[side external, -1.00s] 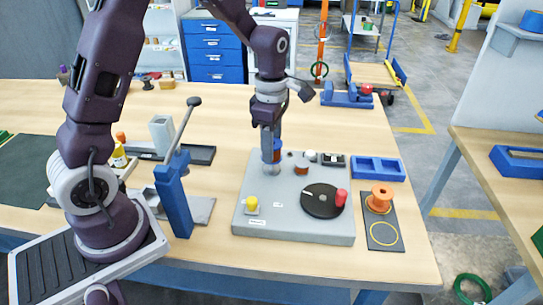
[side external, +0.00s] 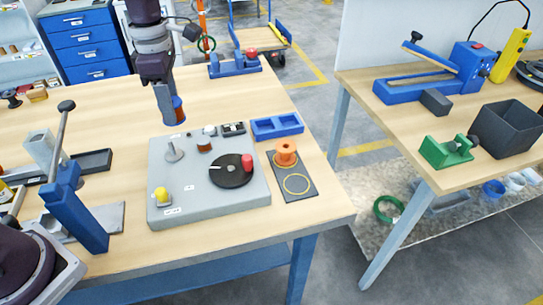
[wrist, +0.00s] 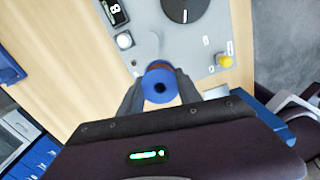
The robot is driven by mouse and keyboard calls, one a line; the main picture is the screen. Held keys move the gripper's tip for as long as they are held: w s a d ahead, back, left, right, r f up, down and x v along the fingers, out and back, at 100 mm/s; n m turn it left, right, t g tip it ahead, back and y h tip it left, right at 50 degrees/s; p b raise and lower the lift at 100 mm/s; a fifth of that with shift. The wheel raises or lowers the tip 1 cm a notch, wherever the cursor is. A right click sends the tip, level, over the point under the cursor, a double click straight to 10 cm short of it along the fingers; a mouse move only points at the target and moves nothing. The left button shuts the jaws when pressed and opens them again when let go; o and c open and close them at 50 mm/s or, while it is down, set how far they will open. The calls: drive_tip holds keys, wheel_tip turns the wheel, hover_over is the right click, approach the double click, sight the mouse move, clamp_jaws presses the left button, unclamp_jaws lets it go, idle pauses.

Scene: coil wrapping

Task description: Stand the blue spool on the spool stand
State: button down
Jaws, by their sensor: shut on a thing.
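My gripper (side external: 167,97) is shut on the blue spool (side external: 179,112), which has copper-coloured winding between blue flanges. It holds the spool in the air, above and behind the back left of the grey machine base. In the wrist view the spool (wrist: 160,88) sits between the two fingers, its holed blue flange facing the camera. A dark plate (side external: 299,187), which looks like the spool stand, lies at the right of the base. An orange spool (side external: 286,154) stands at its back, and a yellow ring marks its bare front.
The grey base (side external: 200,205) carries a metal spindle (side external: 174,151), a black disc (side external: 231,171) with a red knob, and a yellow knob (side external: 161,194). A blue tray (side external: 277,126) lies behind the plate. A blue lever press (side external: 75,205) stands at left.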

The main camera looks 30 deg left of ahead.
drive_tip(key=w+d+f+n, duration=0.2)
drive_tip(key=w+d, duration=0.5)
drive_tip(key=d, duration=0.4)
approach(296, 184)
wheel_tip(296, 184, down, 5)
drive_tip(key=shift+f, duration=0.1)
drive_tip(key=shift+d+f, duration=0.1)
drive_tip(key=shift+f, duration=0.15)
drive_tip(key=shift+f, duration=0.1)
drive_tip(key=c, duration=0.8)
unclamp_jaws()
drive_tip(key=shift+c, duration=0.2)
